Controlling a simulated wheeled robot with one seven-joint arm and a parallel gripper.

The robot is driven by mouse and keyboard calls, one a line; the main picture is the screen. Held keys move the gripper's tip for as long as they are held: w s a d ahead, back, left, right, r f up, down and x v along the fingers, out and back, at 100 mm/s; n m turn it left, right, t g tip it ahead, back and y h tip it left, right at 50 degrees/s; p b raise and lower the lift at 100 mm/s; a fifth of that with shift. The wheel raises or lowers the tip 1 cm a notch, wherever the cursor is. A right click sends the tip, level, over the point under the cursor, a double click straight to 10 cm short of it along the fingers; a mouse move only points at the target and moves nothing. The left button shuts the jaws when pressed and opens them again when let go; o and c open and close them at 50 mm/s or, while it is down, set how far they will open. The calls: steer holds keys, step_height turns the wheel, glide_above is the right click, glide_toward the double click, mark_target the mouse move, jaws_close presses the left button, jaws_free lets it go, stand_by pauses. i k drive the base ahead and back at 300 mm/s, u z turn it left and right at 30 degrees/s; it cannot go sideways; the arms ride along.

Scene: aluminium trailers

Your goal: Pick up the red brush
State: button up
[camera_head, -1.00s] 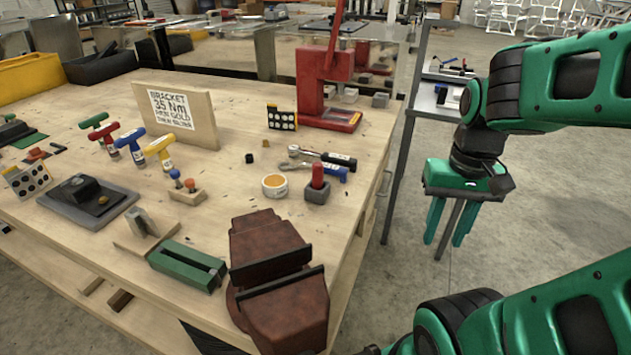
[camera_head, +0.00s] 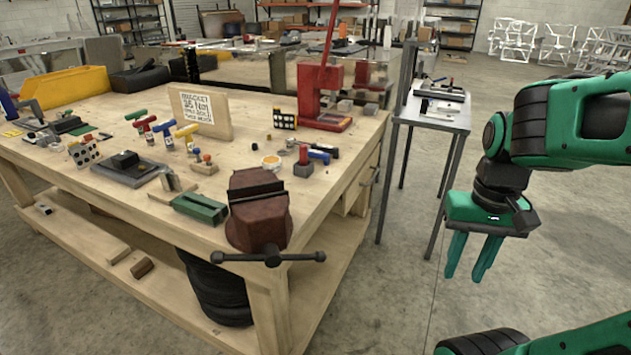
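I cannot make out a clear red brush. A small red upright piece (camera_head: 303,154) stands in a grey block (camera_head: 303,169) on the wooden workbench, near its right edge; whether it is a brush I cannot tell. A red T-handled tool (camera_head: 146,122) stands further left among similar green, blue and yellow ones. My green gripper (camera_head: 466,268) hangs with its fingers pointing down, over the floor to the right of the bench. Its fingers are apart with nothing between them. It is well clear of the bench.
A dark red vise (camera_head: 257,212) sits at the bench's front corner, its handle jutting out. A red press (camera_head: 322,95) stands behind. A grey side table (camera_head: 440,112) with tools stands right of the bench (camera_head: 120,195). Bare floor (camera_head: 385,300) lies between my gripper and the bench.

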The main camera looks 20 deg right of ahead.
mark_target(302, 148)
steer(key=k, duration=0.75)
steer(key=z, duration=1.15)
steer(key=i, duration=1.1)
steer(key=u, duration=1.5)
steer(key=i, duration=1)
steer(key=z, duration=0.05)
